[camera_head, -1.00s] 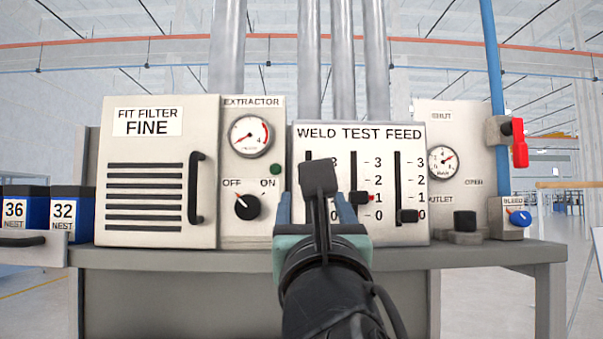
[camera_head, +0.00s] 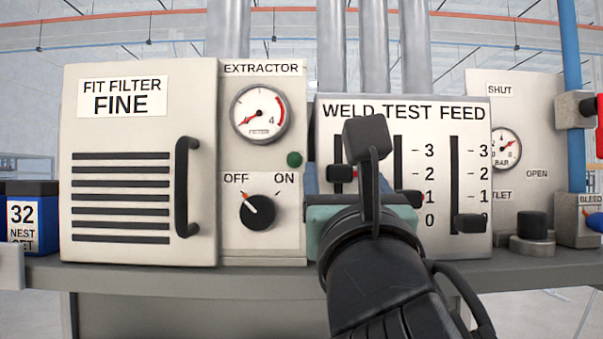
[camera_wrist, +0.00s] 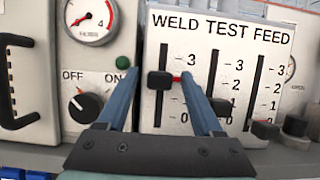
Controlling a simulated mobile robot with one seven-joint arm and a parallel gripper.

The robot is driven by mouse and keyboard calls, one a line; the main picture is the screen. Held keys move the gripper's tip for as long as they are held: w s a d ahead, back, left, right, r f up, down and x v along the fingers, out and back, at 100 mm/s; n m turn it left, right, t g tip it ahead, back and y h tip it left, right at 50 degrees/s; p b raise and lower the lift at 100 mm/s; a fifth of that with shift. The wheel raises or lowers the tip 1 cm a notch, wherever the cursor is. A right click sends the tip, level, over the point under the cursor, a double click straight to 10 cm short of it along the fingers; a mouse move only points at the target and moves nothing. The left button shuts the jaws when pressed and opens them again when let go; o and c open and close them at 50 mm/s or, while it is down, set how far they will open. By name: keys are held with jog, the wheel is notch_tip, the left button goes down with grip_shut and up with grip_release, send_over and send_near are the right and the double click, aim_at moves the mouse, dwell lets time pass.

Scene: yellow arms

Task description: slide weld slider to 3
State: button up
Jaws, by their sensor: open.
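The grey WELD TEST FEED panel (camera_head: 475,115) has three vertical slots with black knobs. The weld slider knob (camera_wrist: 160,80) is in the left slot, with its red pointer near 2; it also shows in the head view (camera_head: 341,173). My gripper (camera_wrist: 162,72) is open, its two blue fingers on either side of the weld slot in the wrist view. The knob appears between them; contact is not visible. In the head view my wrist hides part of the panel. The test slider knob (camera_wrist: 215,106) is near 1, and the feed slider knob (camera_wrist: 265,130) is near 0.
Left of the panel are the extractor dial (camera_head: 257,210) and a filter cabinet with a black handle (camera_head: 187,187). On the right are a pressure gauge (camera_head: 505,148), a black knob (camera_head: 532,225) and a blue pipe (camera_head: 571,90). A grey bench (camera_head: 200,273) carries the units.

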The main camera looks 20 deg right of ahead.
jog(key=shift+s, duration=0.1)
grip_shut()
dwell(1.2)
